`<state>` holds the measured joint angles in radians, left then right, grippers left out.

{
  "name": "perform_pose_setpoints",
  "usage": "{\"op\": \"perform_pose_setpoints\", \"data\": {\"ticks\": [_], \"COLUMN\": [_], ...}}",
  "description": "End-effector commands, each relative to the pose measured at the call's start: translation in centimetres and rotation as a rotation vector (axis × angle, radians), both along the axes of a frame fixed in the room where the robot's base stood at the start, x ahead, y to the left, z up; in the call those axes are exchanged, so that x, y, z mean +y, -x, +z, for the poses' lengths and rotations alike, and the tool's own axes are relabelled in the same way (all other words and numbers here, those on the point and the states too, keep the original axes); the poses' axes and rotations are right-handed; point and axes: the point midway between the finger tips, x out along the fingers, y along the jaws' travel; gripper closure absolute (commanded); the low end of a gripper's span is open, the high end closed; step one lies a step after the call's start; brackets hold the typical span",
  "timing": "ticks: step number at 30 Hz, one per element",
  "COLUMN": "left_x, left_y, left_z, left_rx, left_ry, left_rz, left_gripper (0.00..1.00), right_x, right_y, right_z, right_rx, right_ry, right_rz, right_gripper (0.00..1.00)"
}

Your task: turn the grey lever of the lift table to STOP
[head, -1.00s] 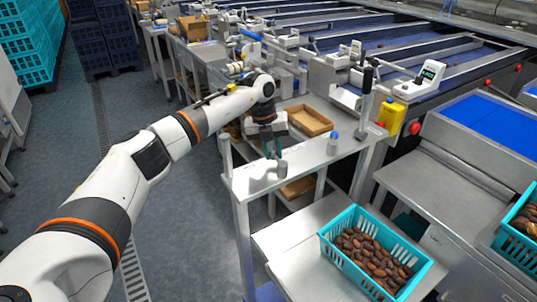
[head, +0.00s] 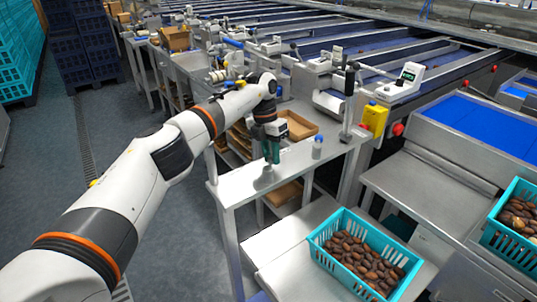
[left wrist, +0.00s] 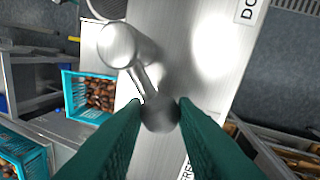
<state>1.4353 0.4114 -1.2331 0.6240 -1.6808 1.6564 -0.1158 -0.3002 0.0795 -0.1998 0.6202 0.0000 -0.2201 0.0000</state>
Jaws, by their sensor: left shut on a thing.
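My left gripper (head: 271,154) is low over the metal table top (head: 240,184) in the head view. In the left wrist view its green fingers (left wrist: 160,120) are shut on the round knob of the grey lever (left wrist: 145,84). The lever's thin arm runs from the knob up and left to a thick round hub (left wrist: 118,45). A white label starting "DO" (left wrist: 250,10) is at the upper right; another, ending in "PERS" (left wrist: 186,170), is partly hidden by a finger. I cannot read a STOP label. My right gripper is out of view.
A small grey post with a blue top (head: 317,147) stands right of my gripper. A taller black-handled lever (head: 349,90) and a yellow box (head: 374,120) are farther right. A cardboard tray (head: 299,126) lies behind. A turquoise crate of dates (head: 331,262) stands in front.

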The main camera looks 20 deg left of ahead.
Motion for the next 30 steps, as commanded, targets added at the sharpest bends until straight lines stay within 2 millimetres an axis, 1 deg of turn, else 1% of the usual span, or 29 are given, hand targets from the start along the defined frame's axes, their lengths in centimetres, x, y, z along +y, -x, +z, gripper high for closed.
{"op": "perform_pose_setpoints", "data": {"ticks": [6, 18, 19, 22, 30], "left_x": [-0.21, -0.23, -0.24, -0.23, -0.2], "left_y": [-0.12, -0.11, -0.11, -0.1, -0.08], "left_z": [0.13, 0.15, 0.15, 0.12, 0.08], "left_rx": [-0.004, -0.003, -0.003, -0.003, -0.002], "left_ry": [0.0, 0.0, 0.0, 0.0, 0.0], "left_rz": [-0.035, -0.04, -0.04, -0.039, -0.038], "left_gripper": [0.98, 0.98, 0.7, 0.54, 0.54], "right_x": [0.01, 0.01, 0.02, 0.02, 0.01], "right_y": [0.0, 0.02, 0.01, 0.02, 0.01], "right_z": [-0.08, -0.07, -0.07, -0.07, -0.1], "right_rx": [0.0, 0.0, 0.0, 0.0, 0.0], "right_ry": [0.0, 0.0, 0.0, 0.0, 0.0], "right_rz": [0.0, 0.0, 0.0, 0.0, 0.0], "right_gripper": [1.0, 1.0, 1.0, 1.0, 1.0]}}
